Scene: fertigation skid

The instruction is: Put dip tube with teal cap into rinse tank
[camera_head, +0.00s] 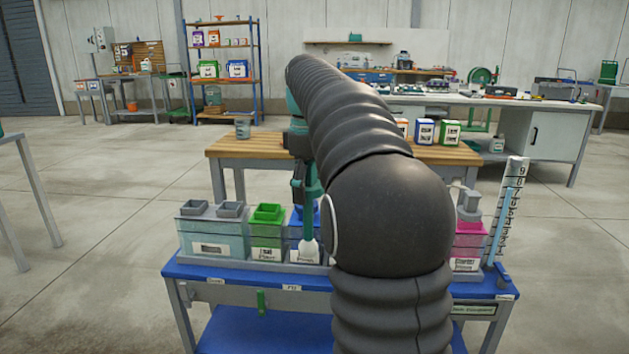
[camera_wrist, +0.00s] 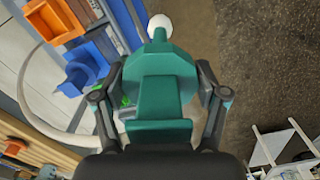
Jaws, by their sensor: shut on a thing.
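My gripper (camera_head: 305,188) is shut on the dip tube with teal cap (camera_head: 309,215), above the row of tanks on the blue bench. The teal cap fills the middle of the wrist view (camera_wrist: 158,75), between the fingers of my gripper (camera_wrist: 163,100), with a pale round end (camera_wrist: 159,22) beyond it. In the head view the pale end (camera_head: 310,250) shows in front of the tanks; its depth is unclear. A pale tank with two grey openings (camera_head: 212,240) stands at the left of the row. Labels are too small to tell surely which is the rinse tank.
A green-topped tank (camera_head: 267,235) stands beside the pale one, with a blue-topped tank (camera_head: 297,222) partly hidden behind the tube. A pink tank (camera_head: 468,243) and an upright scale (camera_head: 508,210) are at right. My arm hides the middle. A wooden table (camera_head: 240,148) stands behind.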

